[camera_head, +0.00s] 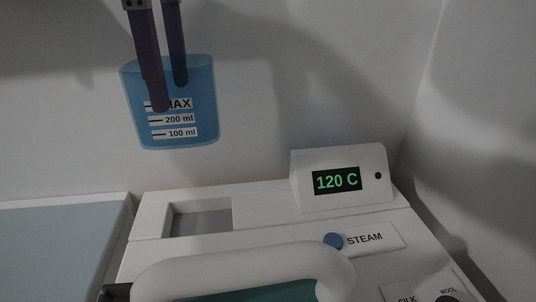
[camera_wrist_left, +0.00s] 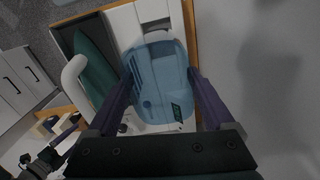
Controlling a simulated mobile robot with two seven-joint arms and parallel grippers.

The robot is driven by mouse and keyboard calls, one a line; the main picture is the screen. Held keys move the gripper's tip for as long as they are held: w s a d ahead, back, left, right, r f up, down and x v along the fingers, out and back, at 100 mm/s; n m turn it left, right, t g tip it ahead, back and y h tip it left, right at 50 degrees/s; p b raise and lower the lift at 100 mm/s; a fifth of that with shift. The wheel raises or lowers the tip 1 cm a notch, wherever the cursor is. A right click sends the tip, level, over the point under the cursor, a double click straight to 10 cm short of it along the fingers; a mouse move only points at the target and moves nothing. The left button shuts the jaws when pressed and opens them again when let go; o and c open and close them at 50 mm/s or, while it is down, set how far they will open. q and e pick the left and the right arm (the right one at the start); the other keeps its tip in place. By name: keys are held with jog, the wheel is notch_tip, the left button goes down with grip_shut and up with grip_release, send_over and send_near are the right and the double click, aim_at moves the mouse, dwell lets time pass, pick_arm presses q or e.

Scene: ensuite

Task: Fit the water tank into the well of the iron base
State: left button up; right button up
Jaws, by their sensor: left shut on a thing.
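The water tank (camera_head: 197,137) is a translucent blue vessel with white level labels. It hangs upright in the air, above and a little left of the well (camera_head: 204,221) as the head view shows it. My left gripper (camera_head: 171,92) is shut on the tank, one purple finger in front of it. The tank also shows in the left wrist view (camera_wrist_left: 160,75) between the two fingers. The well is a rectangular recess in the back left of the white iron base (camera_head: 270,232), and it looks empty. My right gripper does not show clearly in the head view.
A display box (camera_head: 338,180) reading 120 C stands on the base right of the well. A white iron handle (camera_head: 240,262) lies in front, and a blue steam button (camera_head: 333,241) sits beside it. A wall rises behind. A grey-blue surface (camera_head: 60,250) lies left.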

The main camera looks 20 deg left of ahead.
aim_at(177, 116)
pick_arm(q)
jog(key=shift+f+b, duration=0.6)
jog(key=shift+f, duration=8.2)
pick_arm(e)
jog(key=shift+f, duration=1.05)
pick_arm(q)
jog(key=shift+f, duration=0.1)
jog(key=o, duration=1.3)
notch_tip(177, 116, up, 12)
jog(key=shift+r+p, duration=0.15)
jog(key=shift+p, duration=0.5)
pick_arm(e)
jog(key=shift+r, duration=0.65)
